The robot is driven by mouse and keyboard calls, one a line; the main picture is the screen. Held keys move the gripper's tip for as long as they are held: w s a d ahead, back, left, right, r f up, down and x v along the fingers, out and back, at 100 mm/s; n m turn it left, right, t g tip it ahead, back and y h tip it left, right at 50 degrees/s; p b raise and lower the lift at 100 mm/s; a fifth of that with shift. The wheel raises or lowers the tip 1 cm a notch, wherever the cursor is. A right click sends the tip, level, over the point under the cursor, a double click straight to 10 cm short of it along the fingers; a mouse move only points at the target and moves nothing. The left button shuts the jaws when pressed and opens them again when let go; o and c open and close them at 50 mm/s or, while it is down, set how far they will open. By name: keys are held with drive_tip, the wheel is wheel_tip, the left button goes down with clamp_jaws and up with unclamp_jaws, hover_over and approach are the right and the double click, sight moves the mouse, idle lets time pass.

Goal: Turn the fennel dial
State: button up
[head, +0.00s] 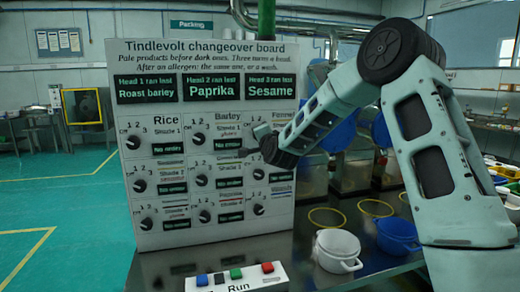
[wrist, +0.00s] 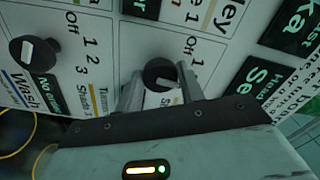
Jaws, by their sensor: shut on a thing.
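The fennel dial (wrist: 160,73) is a round black knob with a white mark, on the white changeover board (head: 205,238). In the head view it is hidden behind my gripper (head: 260,135), at the top of the board's right column beneath the partly covered Fennel label (head: 284,113). In the wrist view my gripper (wrist: 158,88) has one finger on each side of the dial and is shut on it. The "Off" and "1" marks (wrist: 191,44) show beside the dial. Its exact setting is hard to read, and its display is hidden.
Other dials, such as the one below (head: 258,174), sit close by. Above are head screens reading Roast barley, Paprika and Sesame (head: 271,88). A Run button panel (head: 237,284), a white pot (head: 338,251) and a blue pot (head: 398,236) stand in front on the table.

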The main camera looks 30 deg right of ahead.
drive_tip(key=m+b, duration=1)
drive_tip(key=b, duration=0.3)
drive_tip(key=shift+f+m, duration=0.15)
drive_tip(key=shift+m, duration=0.45)
drive_tip(key=o, duration=1)
drive_tip(key=b+v, duration=0.2)
drive_tip(key=v, duration=1.5)
drive_tip(key=shift+s+b, duration=0.25)
drive_tip(key=shift+b, duration=0.05)
drive_tip(key=shift+a, duration=0.1)
